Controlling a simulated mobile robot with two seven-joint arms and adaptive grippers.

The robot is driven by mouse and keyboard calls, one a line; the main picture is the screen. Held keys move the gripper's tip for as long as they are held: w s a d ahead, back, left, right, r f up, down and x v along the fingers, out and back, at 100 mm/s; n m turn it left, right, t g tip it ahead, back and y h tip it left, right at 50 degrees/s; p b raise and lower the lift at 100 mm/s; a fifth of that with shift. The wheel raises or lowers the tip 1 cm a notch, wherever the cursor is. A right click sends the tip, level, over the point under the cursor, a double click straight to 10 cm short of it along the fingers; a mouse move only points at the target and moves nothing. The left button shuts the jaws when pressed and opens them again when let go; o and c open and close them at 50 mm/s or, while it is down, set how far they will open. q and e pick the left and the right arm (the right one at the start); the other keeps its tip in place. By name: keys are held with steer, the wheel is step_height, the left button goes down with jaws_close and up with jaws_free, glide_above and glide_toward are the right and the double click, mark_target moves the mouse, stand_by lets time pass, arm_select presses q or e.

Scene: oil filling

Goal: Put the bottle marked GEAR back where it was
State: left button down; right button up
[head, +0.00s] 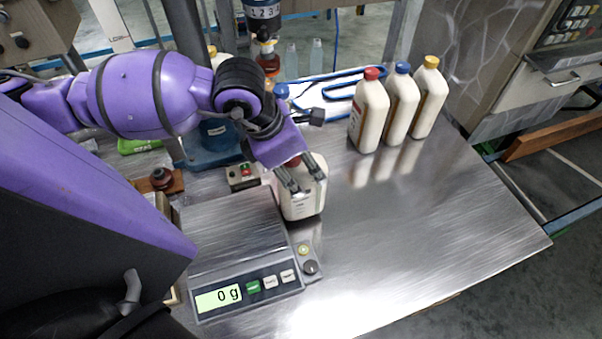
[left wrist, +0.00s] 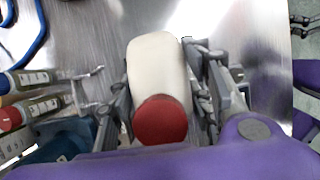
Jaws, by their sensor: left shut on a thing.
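My left gripper (head: 302,184) is shut around a cream bottle with a red cap (head: 306,205), just right of the scale. In the left wrist view the bottle (left wrist: 155,65) sits between both fingers, its red cap nearest the camera. It looks about upright; I cannot tell whether its base touches the table. Its label is too small to read. Three more cream bottles stand in a row at the back right, capped red (head: 369,112), blue (head: 401,103) and yellow (head: 430,98). No GEAR mark is legible on any bottle. My right gripper is not clearly shown.
The scale (head: 240,238) reads 0 g at the front left. A small box with red and green buttons (head: 243,175) stands behind it. A blue-edged white tray (head: 335,95) lies at the back. The steel table (head: 430,230) is clear at the front right.

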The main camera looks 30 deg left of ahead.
arm_select(q)
steer(key=shift+f, duration=1.4)
steer(key=shift+f, duration=0.15)
steer(key=c, duration=0.9)
jaws_free()
